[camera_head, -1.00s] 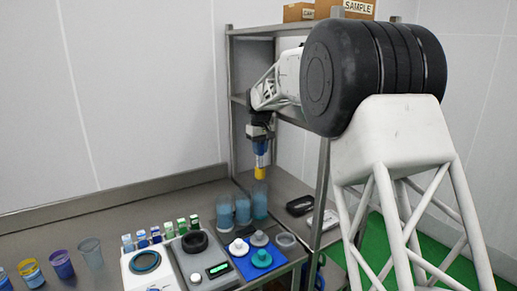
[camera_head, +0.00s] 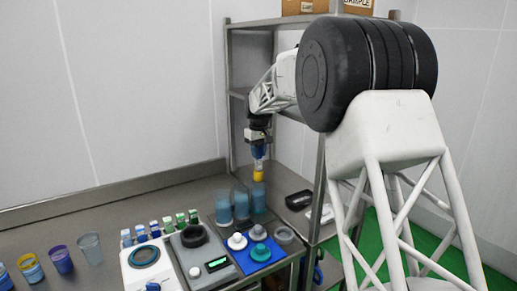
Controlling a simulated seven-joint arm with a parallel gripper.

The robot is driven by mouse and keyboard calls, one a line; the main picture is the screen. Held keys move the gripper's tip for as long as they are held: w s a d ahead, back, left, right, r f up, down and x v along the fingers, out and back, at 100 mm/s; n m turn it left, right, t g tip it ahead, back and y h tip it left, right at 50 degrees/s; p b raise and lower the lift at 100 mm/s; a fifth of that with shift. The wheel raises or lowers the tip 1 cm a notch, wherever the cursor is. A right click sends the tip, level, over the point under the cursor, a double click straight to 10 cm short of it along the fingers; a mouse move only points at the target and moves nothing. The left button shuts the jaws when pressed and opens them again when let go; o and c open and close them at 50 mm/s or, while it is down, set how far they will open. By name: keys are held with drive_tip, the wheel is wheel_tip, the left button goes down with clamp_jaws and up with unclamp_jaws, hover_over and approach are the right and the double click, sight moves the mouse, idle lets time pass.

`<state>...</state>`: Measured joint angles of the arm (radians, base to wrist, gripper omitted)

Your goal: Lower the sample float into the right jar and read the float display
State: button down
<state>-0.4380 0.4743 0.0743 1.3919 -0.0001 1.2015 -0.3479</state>
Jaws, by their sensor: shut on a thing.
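My gripper (camera_head: 258,158) points straight down at the shelf rack and is shut on the sample float. The float's yellow lower part (camera_head: 258,175) shows below the jaws, upright, right at the mouth of the right jar (camera_head: 259,201). I cannot tell whether its tip is inside the rim. The right jar holds blue liquid. Two similar jars stand to its left, the middle jar (camera_head: 241,205) and the left jar (camera_head: 223,210). A dark handheld device (camera_head: 298,200) lies to the right of the jars; I cannot read any display on it.
A blue mat (camera_head: 243,265) with several small weights or lids lies in front of the jars. A grey instrument with a green lit display (camera_head: 217,264) stands beside it. Several small cartons (camera_head: 168,224) and cups (camera_head: 61,260) are to the left. A rack post (camera_head: 319,180) is close on the right.

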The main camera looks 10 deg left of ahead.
sight(259, 170)
drive_tip(key=shift+f, duration=5.1)
drive_tip(key=shift+c, duration=1.7)
unclamp_jaws()
drive_tip(key=shift+r, duration=4.5)
